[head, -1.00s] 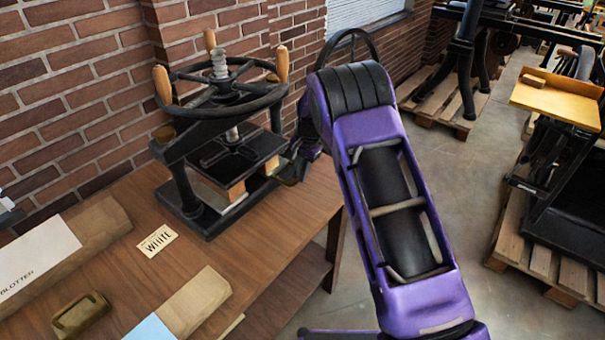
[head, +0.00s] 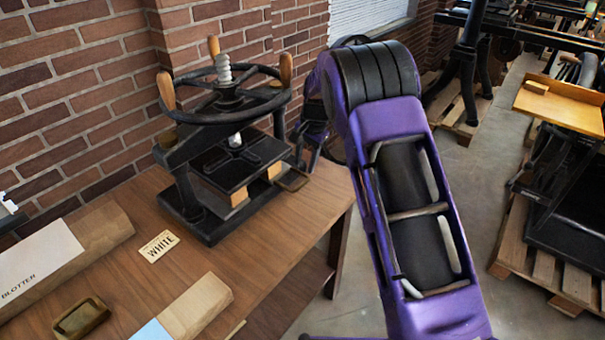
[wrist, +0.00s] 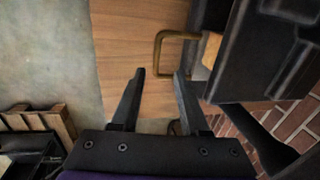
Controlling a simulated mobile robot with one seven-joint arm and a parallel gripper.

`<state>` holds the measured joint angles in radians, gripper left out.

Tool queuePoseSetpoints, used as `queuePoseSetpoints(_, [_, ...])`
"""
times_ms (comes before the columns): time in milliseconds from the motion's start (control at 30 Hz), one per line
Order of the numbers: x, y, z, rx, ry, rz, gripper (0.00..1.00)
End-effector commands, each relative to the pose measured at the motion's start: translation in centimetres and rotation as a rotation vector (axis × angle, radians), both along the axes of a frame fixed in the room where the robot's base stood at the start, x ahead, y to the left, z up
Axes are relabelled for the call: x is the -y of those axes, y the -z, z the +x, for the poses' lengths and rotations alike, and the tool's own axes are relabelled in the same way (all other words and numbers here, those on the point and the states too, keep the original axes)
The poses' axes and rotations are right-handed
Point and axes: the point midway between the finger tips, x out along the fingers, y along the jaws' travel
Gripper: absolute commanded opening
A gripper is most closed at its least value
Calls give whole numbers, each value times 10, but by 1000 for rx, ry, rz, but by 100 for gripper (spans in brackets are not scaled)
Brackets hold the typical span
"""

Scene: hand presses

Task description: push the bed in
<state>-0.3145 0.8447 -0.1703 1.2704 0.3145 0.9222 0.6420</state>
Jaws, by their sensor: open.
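The black hand press (head: 215,230) stands on the wooden table, with a spoked wheel (head: 228,97) and wooden knobs on top. Its dark flat plate sits over pale wooden blocks (head: 239,197). At its right side a bronze loop handle (head: 293,181) sticks out; I take it to be the bed's handle. It also shows in the wrist view (wrist: 157,50), beside the dark plate (wrist: 262,60). My gripper (wrist: 160,74) is open and empty, its fingertips just short of the loop, apparently not touching it. The bed itself is mostly hidden.
A brick wall (head: 80,60) stands behind the press. The table (head: 250,245) also holds a WHITE card (head: 158,246), a blotter stack (head: 40,265) and a small bronze tray (head: 81,318). Open floor and pallets (head: 515,250) lie to the right.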

Motion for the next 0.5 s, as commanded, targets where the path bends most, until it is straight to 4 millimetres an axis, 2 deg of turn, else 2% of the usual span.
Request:
queuePoseSetpoints(33, [2,-15,-1,5,1,2,45])
queuePoseSetpoints(200, [8,-55,-5,5,1,2,45])
queuePoseSetpoints(300, [10,-74,-7,5,1,2,45])
queuePoseSetpoints(500, [13,-98,-10,1,0,2,45])
